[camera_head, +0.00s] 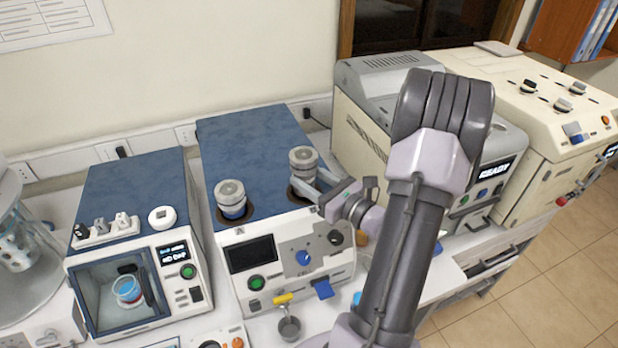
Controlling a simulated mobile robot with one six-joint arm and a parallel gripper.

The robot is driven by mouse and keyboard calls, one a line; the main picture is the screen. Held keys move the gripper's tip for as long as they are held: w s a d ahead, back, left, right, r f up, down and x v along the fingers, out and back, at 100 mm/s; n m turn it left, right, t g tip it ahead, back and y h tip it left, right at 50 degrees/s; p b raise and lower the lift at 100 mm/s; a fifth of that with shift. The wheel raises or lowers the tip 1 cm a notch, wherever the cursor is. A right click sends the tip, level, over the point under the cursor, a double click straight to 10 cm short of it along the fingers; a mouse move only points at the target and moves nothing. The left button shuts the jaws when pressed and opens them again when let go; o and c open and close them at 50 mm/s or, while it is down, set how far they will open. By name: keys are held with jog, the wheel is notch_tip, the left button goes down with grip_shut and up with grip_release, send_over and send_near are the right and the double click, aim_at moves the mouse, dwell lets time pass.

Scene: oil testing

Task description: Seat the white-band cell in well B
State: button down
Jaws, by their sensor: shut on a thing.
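The white-band cell (303,157) is a grey metal cylinder with a pale band, upright at the right-hand well of the blue-topped tester. Its lower part is at the dark ring of well B (294,196); I cannot tell whether it rests fully on the bottom. My gripper (314,186) reaches in from the right and is shut on this cell. My arm's links cover the area to the right. A second cell with a blue band (232,201) stands in well A at the left, apart from my gripper.
The tester front (250,256) has a dark screen, knobs and a blue lever. A small metal cup (289,328) is before it. At left is a box (130,250) with a windowed chamber; at right, a cream machine reading READY (494,169). The wall is close behind.

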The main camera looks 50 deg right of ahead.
jog(key=shift+f+b, duration=0.6)
jog(key=shift+f, duration=0.1)
jog(key=shift+f+b, duration=0.65)
jog(key=shift+r, duration=0.1)
